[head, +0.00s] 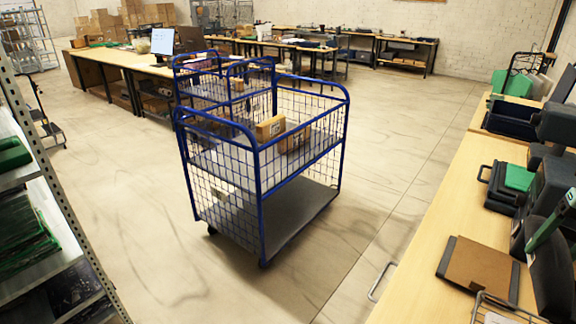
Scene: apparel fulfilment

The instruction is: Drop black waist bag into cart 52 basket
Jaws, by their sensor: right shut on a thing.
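A blue wire-mesh cart (262,190) stands on the floor in the middle of the head view. Its upper shelf holds cardboard boxes (270,128); the lower deck is bare. No cart number is readable. My right gripper (526,236) is at the right edge, low over the wooden table and well apart from the cart. It is shut on a black thing (551,272), which looks like the waist bag and is partly cut off by the frame edge. My left gripper is out of view.
Another blue cart (212,83) stands right behind the first. The wooden table (424,262) on the right bears a brown clipboard-like board (478,268) and dark bins (511,118). Metal shelving (62,200) lines the left. The floor between cart and table is clear.

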